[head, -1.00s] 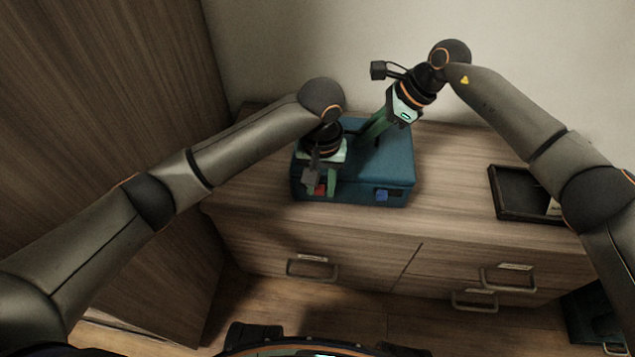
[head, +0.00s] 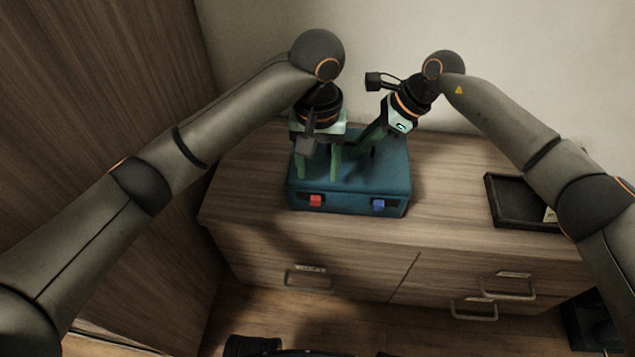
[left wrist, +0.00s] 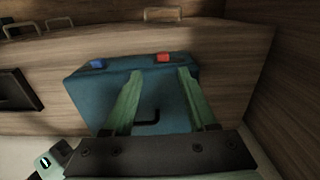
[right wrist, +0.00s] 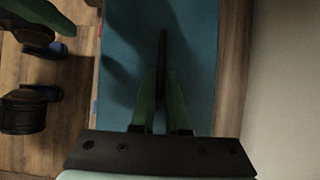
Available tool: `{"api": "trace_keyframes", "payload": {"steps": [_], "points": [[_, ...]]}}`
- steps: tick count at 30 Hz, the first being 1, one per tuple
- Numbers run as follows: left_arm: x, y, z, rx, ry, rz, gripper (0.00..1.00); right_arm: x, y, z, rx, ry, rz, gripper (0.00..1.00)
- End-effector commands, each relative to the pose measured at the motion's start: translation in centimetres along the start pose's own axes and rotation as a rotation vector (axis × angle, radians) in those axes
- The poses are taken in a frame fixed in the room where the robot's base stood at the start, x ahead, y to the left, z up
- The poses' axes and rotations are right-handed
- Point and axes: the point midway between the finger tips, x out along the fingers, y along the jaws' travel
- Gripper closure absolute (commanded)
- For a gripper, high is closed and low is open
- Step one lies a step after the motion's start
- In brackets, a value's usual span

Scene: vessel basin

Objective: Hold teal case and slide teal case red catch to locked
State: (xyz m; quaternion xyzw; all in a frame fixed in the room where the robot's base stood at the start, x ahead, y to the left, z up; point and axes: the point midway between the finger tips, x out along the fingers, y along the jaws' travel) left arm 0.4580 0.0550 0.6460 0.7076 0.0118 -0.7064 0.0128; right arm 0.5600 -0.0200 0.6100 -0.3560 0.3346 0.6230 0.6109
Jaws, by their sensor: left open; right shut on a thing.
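The teal case (head: 395,175) stands on the wooden cabinet top. Its front has a red catch (head: 315,201) on the left and a blue catch (head: 378,204) on the right. The red catch (left wrist: 163,57) also shows in the left wrist view. My left gripper (head: 318,176) is open and empty above the case's left part, behind the red catch, fingers pointing down and apart from the catch. My right gripper (head: 368,151) is shut on the case's dark handle (right wrist: 163,48) on top; its fingers partly hide the handle.
A black tray (head: 492,205) lies on the cabinet top to the right. Drawers with metal handles (head: 308,280) are below the front edge. A wall stands behind and a tall wooden panel (head: 110,90) at the left. The top between case and tray is clear.

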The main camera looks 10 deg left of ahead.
Motion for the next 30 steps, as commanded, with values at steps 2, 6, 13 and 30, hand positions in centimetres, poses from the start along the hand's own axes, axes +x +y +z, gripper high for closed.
{"api": "trace_keyframes", "payload": {"steps": [2, 6, 13, 30], "points": [[-1.2, -0.1, -0.1, -0.001, 0.004, -0.002, 0.43, 0.1, 0.1, 0.1, 0.0, -0.002, 0.002, 1.0], [-2.6, 0.0, -0.1, -0.001, 0.002, -0.001, 0.43, 0.1, 0.1, 0.1, 0.0, -0.002, 0.002, 1.0], [-3.2, 0.0, 0.0, -0.002, -0.001, 0.0, 0.43, 0.1, 0.1, 0.1, 0.0, -0.002, 0.001, 1.0], [-3.2, 0.0, 0.0, -0.001, -0.001, 0.0, 0.43, 0.0, 0.0, 0.0, 0.0, -0.001, 0.0, 0.55]]}}
